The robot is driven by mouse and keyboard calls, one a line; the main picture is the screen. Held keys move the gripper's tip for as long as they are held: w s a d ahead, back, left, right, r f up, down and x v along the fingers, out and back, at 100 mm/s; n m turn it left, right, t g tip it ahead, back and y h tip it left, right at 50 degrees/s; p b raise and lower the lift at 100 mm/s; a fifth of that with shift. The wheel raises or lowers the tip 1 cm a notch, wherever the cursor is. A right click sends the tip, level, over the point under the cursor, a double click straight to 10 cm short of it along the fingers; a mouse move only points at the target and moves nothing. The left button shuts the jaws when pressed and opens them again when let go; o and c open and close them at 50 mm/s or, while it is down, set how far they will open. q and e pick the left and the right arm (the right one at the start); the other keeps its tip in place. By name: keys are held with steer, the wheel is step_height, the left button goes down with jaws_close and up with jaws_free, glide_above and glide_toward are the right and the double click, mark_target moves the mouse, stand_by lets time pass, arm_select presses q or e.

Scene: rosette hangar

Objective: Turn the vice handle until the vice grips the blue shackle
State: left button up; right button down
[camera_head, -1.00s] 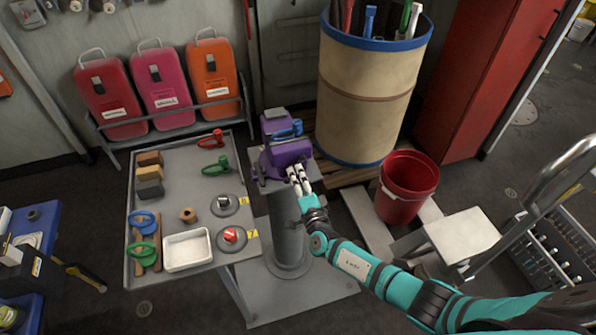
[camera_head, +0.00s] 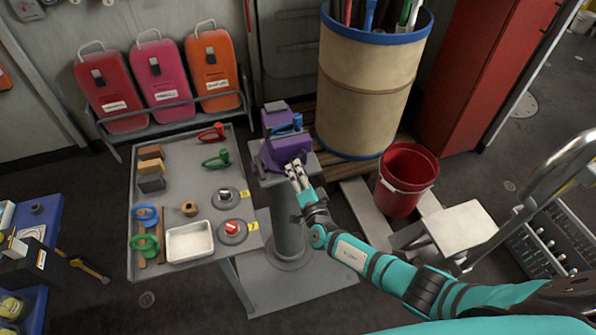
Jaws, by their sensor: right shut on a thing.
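The purple vice (camera_head: 284,150) stands on a grey pedestal (camera_head: 289,228) right of the grey table. The blue shackle (camera_head: 289,125) sits at the top of the vice, between its jaws; I cannot tell whether the jaws touch it. My right gripper (camera_head: 294,174) is at the near side of the vice, with its pale fingers shut on the vice handle. The handle itself is mostly hidden by the fingers. My left gripper is not in view.
The grey table (camera_head: 187,202) holds red and green shackles, blocks, a white tray (camera_head: 190,241) and two round discs. A large beige drum (camera_head: 366,90) stands behind the vice. A red bucket (camera_head: 406,180) and a pale step (camera_head: 460,228) stand to its right.

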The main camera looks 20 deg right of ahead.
steer(key=m+b, duration=0.2)
steer(key=m, duration=0.2)
steer(key=m+b, duration=0.3)
steer(key=m, duration=0.1)
steer(key=m+b, duration=0.2)
steer(key=m, duration=0.2)
steer(key=shift+w+f, duration=0.1)
steer(key=shift+f, duration=0.3)
steer(key=shift+r+m+b, duration=0.15)
steer(key=shift+m+b, duration=0.4)
steer(key=shift+m, duration=0.35)
steer(key=shift+r+m, duration=0.15)
steer(key=shift+m, duration=0.35)
steer(key=shift+r, duration=0.1)
